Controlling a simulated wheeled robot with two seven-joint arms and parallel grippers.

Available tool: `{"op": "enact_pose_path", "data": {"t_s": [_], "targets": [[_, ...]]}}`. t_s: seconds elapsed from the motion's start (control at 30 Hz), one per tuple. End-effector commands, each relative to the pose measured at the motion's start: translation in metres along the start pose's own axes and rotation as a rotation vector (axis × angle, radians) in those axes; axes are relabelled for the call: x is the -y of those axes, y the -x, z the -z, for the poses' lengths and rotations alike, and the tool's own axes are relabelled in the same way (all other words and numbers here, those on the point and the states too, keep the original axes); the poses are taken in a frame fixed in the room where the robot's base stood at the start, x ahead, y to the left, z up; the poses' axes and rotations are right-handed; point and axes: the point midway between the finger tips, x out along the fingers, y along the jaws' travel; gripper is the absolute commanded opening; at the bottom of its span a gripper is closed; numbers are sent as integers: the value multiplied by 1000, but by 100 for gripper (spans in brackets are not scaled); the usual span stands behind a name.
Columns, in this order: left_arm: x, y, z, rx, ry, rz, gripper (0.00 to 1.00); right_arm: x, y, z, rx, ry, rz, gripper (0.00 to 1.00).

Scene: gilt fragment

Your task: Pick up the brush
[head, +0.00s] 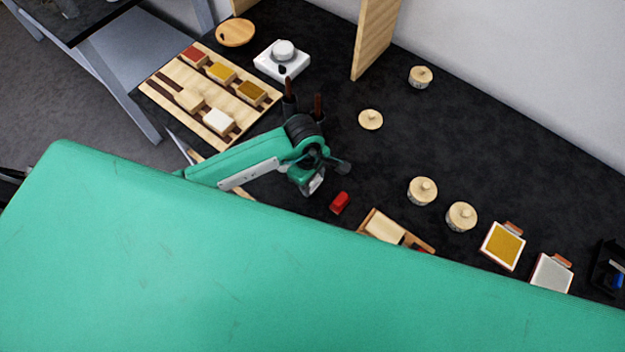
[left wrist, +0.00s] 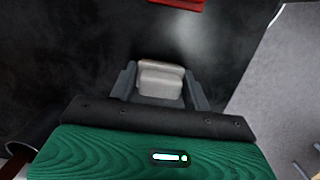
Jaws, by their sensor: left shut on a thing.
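My left gripper (head: 316,183) is low over the dark table, right of the upright sticks. In the left wrist view (left wrist: 160,88) its fingers are shut on a pale grey piece (left wrist: 160,78). The same pale piece shows only as a small light patch in the head view. I cannot tell whether it is part of the brush. Two thin upright sticks with brown tops (head: 318,105) stand behind my wrist and may be brush handles; their lower ends are hidden. My right gripper is not in view.
A red block (head: 340,203) lies just right of the gripper. A striped board with several coloured blocks (head: 270,97) is at the left. A white device (head: 282,62), lidded wooden pots (head: 422,191) and framed panels (head: 503,246) surround it. My green arm hides the front.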

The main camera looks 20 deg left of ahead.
Motion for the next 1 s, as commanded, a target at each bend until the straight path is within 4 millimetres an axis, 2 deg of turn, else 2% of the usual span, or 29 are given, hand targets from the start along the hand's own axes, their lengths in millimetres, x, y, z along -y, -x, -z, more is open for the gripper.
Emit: {"op": "enact_pose_path", "data": {"t_s": [0.17, 0.37, 0.47, 0.6, 0.8, 1.0], "targets": [[-1, 3, 0, -1, -1, -2, 26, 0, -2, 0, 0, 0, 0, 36], [-1, 23, -2, -2, -2, -5, 26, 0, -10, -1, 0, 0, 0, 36], [-3, 46, -4, -2, -4, -9, 26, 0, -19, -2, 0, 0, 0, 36], [-2, 90, -10, -3, -6, -10, 26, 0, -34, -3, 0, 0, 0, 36], [-1, 144, -17, -4, -3, -7, 26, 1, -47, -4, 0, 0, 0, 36], [-1, 180, -22, -2, -2, -3, 26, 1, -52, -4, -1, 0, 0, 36]]}}
